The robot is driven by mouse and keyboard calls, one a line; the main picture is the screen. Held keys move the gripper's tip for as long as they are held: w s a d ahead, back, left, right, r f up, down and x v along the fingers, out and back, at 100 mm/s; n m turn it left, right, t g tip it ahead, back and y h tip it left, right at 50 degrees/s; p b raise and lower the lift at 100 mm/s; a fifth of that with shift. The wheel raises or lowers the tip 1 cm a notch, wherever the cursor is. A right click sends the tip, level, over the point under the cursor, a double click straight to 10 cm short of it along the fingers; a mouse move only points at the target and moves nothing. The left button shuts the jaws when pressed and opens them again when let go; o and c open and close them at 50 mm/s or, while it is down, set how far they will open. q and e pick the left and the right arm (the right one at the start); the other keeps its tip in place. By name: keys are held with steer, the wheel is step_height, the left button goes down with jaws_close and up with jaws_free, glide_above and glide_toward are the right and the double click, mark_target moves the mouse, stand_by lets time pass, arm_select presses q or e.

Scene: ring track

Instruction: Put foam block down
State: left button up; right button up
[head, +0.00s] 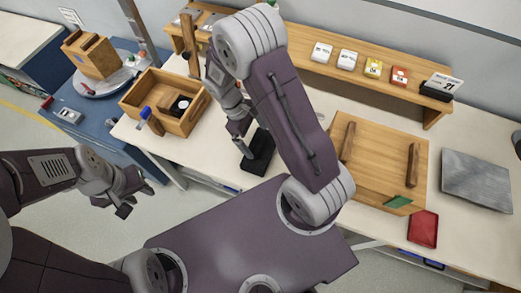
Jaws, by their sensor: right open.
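I cannot tell for certain which thing is the foam block. A black block-like object (259,157) lies on the white table, just below my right gripper. A small green block (398,201) lies at the front edge of a wooden board with two bars. My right gripper (246,138) points down close to the black object and is open; whether it touches the object is unclear. My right arm hides part of the table. My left gripper (136,201) is open and empty, beside the table's left end, over the floor.
A wooden tray (186,124) with a blue-capped bottle (147,114) and dark items stands on the left. The wooden board (382,150), a grey plate (477,180) and a red pad (422,228) lie on the right. A shelf (330,67) with small boxes runs along the back.

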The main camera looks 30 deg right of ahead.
mark_target(260, 144)
steer(key=x, duration=0.3)
steer(key=shift+f, duration=0.15)
steer(key=c, duration=1.9)
steer(key=r+p, duration=0.5)
steer(key=shift+s+a+r, duration=0.15)
steer(key=shift+s+r, duration=0.05)
steer(key=shift+s, duration=0.1)
steer(key=shift+s+a+r+p, duration=0.95)
steer(key=shift+s, duration=0.65)
steer(key=shift+s+a+r+p, duration=0.9)
steer(key=shift+s+a+r, duration=0.05)
steer(key=shift+s, duration=0.65)
steer(key=shift+s+a+r+p, duration=0.95)
steer(key=shift+s, duration=0.6)
